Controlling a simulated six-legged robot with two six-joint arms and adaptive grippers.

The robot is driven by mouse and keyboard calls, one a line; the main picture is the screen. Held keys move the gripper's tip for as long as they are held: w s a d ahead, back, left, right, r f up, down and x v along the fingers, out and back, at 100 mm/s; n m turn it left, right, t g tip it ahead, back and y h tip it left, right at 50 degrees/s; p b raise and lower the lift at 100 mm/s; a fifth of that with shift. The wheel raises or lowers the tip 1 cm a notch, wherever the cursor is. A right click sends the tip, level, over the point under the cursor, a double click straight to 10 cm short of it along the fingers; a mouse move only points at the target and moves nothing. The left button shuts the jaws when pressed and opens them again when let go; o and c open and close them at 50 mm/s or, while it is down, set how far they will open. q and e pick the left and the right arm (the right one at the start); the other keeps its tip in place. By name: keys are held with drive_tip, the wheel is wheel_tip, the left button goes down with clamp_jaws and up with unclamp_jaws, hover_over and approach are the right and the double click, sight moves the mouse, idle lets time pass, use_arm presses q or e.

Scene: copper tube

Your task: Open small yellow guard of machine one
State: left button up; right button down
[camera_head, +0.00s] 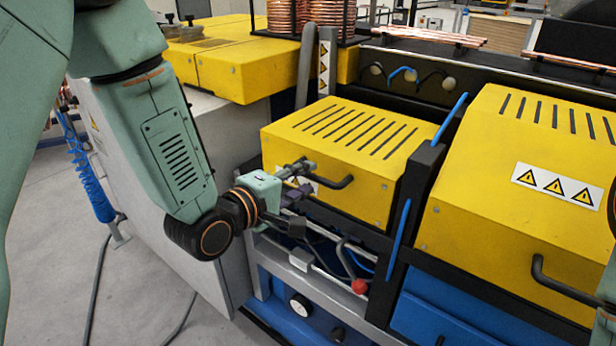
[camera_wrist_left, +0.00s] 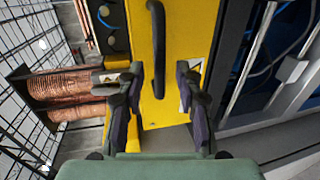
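The small yellow guard (camera_head: 352,132) is a slotted box cover in the middle of the head view, and it looks shut. A black bar handle (camera_head: 332,182) is on its front face; the handle (camera_wrist_left: 157,50) also shows in the left wrist view. My left gripper (camera_head: 303,180) is at the handle's left end in the head view. In the left wrist view, my left gripper (camera_wrist_left: 159,80) is open, with a finger on each side of the handle's line and clear gaps to it. How deep the handle sits between the fingers is unclear. My right gripper is out of view.
A larger yellow guard (camera_head: 520,170) with warning triangles is at the right, beyond a black post with blue strips (camera_head: 400,235). Below the small guard are rails, a red knob (camera_head: 359,286) and a gauge (camera_head: 301,305). Copper coils (camera_head: 310,15) stand behind.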

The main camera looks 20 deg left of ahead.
sight(312, 174)
use_arm(q)
drive_tip(key=shift+w+d+f, duration=0.15)
drive_tip(key=shift+w+d, duration=0.75)
drive_tip(key=shift+w, duration=0.05)
drive_tip(key=shift+w+f, duration=0.1)
drive_tip(key=shift+w, duration=0.2)
drive_tip(key=shift+w+a+f, duration=0.1)
drive_tip(key=shift+a, duration=0.4)
drive_tip(key=shift+d, duration=0.35)
drive_tip(key=shift+c, duration=0.6)
drive_tip(key=shift+d, duration=0.1)
drive_tip(key=shift+c, duration=0.9)
drive_tip(key=shift+a, duration=0.35)
clamp_jaws()
drive_tip(key=shift+d, duration=0.1)
